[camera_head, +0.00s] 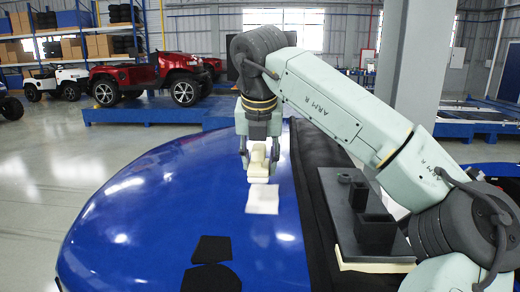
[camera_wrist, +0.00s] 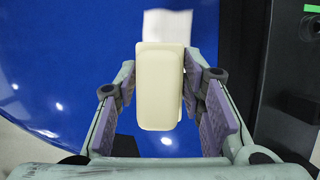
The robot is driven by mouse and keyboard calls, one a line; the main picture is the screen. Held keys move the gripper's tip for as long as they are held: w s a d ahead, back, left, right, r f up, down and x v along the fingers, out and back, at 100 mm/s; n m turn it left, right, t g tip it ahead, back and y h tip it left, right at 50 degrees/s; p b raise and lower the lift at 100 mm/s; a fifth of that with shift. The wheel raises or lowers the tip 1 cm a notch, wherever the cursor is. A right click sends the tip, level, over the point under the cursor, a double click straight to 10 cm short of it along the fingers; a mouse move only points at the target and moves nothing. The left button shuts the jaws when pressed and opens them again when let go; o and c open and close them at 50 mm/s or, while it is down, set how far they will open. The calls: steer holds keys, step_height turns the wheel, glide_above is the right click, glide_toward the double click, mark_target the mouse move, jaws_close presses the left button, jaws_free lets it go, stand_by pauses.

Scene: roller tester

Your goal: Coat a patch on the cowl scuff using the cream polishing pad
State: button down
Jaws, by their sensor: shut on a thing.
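My gripper (camera_head: 258,153) is shut on the cream polishing pad (camera_head: 258,164), a pale block with rounded corners. In the wrist view the pad (camera_wrist: 160,86) sits between the purple finger pads of my gripper (camera_wrist: 163,100). The blue cowl (camera_head: 150,215) is a large glossy curved panel below. A whitish square patch (camera_head: 262,199) lies on the cowl just in front of the pad; I take it to be the scuff. It also shows in the wrist view (camera_wrist: 167,25), partly hidden behind the pad's far end. I cannot tell whether the pad touches the cowl.
Two black patches (camera_head: 211,250) lie on the cowl near the front. A dark tray (camera_head: 345,235) with black square holders (camera_head: 375,232) stands at right, beside a black strip (camera_head: 305,200). A red vehicle (camera_head: 150,77) stands on a blue platform behind. The cowl's left side is clear.

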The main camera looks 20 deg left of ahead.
mark_target(260, 183)
steer(key=shift+s+d+f, duration=0.1)
steer(key=shift+s+d, duration=0.55)
steer(key=shift+s, duration=0.3)
steer(key=shift+s+f, duration=0.1)
steer(key=shift+f, duration=2.85)
steer(key=shift+a+f, duration=0.2)
steer(key=shift+a, duration=0.05)
steer(key=shift+s+a, duration=0.2)
steer(key=shift+a, duration=0.5)
steer(key=shift+s+a, duration=0.15)
steer(key=shift+a, duration=0.5)
steer(key=shift+f+b, duration=0.55)
steer(key=shift+b, duration=0.2)
steer(key=shift+d, duration=0.15)
